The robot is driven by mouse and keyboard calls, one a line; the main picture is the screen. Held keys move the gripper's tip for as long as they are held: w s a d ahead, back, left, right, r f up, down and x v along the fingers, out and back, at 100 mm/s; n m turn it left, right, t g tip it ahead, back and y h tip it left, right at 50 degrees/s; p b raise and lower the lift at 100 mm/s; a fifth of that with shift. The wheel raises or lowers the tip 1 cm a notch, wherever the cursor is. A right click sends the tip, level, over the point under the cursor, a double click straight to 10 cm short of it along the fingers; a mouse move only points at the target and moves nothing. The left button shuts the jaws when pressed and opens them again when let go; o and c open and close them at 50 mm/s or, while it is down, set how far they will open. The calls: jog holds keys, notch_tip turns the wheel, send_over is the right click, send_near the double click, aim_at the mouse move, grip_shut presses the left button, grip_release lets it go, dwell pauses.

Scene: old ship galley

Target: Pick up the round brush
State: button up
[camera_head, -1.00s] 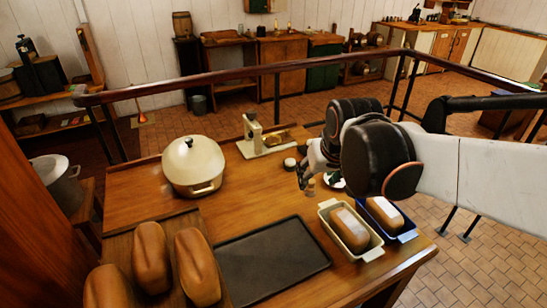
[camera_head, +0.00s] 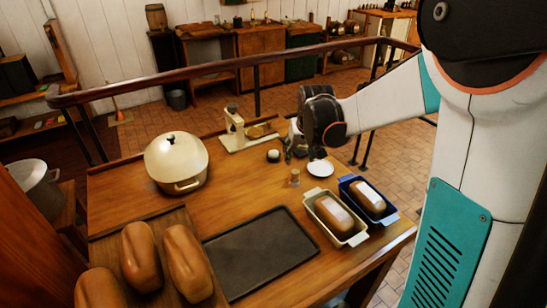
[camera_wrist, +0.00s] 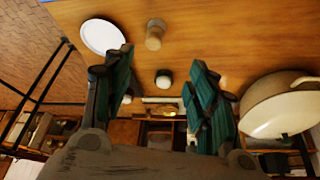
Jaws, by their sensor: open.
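Two small round items stand on the wooden table, and I cannot tell for sure which is the round brush. One is dark with a pale top (camera_head: 273,156); in the wrist view it (camera_wrist: 164,78) shows between my fingers, farther off. The other is a tan, wood-coloured cylinder (camera_head: 295,177), which in the wrist view (camera_wrist: 155,34) shows at the top. My gripper (camera_head: 292,150) is over the table's back right, just right of the dark item, behind the cylinder. In the wrist view its fingers (camera_wrist: 160,65) are spread with nothing held between them.
A white plate (camera_head: 320,168) lies right of the cylinder. A cream pot (camera_head: 176,163) stands left, a pale slicer-like device (camera_head: 236,130) behind. Loaf tins (camera_head: 334,219), a black tray (camera_head: 262,254) and bread loaves (camera_head: 189,265) fill the front. A rail (camera_head: 225,67) runs behind the table.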

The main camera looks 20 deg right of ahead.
notch_tip(320, 180, down, 2)
jog(key=w+d, duration=0.1)
jog(key=w, duration=0.1)
jog(key=b, duration=0.2)
send_over(295, 171)
jog(key=s, duration=0.3)
jog(key=f, duration=0.7)
jog(key=shift+w+a+f, duration=0.2)
jog(key=shift+a, duration=0.05)
jog(key=shift+b+x, duration=1.35)
jog(key=shift+x, duration=1.7)
jog(key=shift+r, duration=0.1)
jog(key=c, duration=1.1)
notch_tip(295, 171, up, 20)
jog(key=p, duration=0.6)
jog(key=shift+o, duration=0.7)
